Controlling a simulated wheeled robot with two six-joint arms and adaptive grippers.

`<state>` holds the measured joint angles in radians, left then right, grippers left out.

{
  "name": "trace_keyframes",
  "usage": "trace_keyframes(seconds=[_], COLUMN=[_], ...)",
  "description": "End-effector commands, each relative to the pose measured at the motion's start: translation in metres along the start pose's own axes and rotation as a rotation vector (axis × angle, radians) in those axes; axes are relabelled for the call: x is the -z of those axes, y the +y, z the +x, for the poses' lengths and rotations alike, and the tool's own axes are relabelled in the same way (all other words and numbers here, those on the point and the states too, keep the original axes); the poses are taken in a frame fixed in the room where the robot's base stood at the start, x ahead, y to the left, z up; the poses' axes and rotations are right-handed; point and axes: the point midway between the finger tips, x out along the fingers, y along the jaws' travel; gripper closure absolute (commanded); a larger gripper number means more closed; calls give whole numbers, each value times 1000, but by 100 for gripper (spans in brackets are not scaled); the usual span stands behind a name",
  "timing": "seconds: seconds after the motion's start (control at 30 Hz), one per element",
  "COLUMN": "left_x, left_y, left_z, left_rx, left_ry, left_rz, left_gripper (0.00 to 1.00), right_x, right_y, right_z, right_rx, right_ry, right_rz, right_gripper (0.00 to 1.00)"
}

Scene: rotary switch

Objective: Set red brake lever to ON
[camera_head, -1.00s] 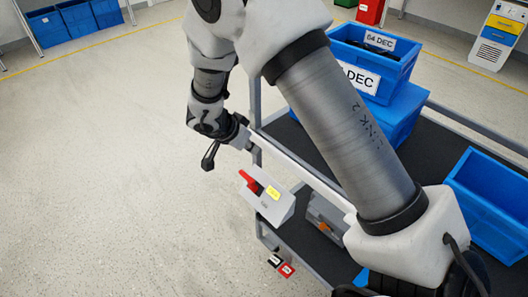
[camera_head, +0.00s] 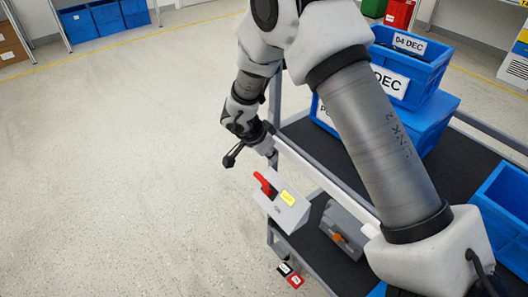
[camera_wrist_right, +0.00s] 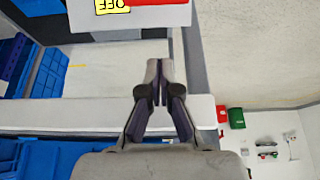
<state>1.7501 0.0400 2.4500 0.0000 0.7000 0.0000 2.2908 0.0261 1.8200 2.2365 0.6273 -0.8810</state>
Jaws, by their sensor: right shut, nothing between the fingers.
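The red brake lever (camera_head: 263,184) sits on the left part of a light grey switch box (camera_head: 291,218) at the cart's corner. A yellow label (camera_head: 287,198) is beside it; in the wrist view the label (camera_wrist_right: 112,6) reads OFF, upside down. There the red lever (camera_wrist_right: 157,2) shows only as a strip at the top edge. My right gripper (camera_head: 230,158) is above and left of the lever in the head view, apart from it. In the wrist view its fingers (camera_wrist_right: 157,84) are together and empty, below the box. My left gripper is out of view.
The cart's frame rail (camera_head: 322,181) runs close behind the box. Blue bins (camera_head: 415,70) stand on the upper shelf. A grey device with an orange part (camera_head: 343,232) sits right of the box. Red and black tags (camera_head: 294,281) hang below. Open floor lies to the left.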

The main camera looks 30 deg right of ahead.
Motion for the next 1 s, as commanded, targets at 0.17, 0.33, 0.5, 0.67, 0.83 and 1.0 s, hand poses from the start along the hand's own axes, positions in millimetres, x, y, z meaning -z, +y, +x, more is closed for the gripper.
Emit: trace_keyframes(seconds=[0.17, 0.33, 0.5, 0.67, 0.83, 1.0], left_x=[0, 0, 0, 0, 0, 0], left_y=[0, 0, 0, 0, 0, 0], left_z=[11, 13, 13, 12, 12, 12], left_rx=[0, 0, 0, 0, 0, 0], left_ry=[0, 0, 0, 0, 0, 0], left_rz=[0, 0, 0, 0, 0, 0], left_gripper=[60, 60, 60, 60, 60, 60], right_x=[-20, -36, -39, -39, -38, -36], right_y=[0, 0, 0, 0, 0, 1], right_z=[22, 25, 25, 25, 26, 28], right_rx=[-1, 0, 0, 0, -1, -1], right_ry=[3, 0, 0, 0, 9, 44], right_rz=[-3, -1, 0, 0, 1, -1], right_gripper=[100, 100, 100, 100, 100, 100])
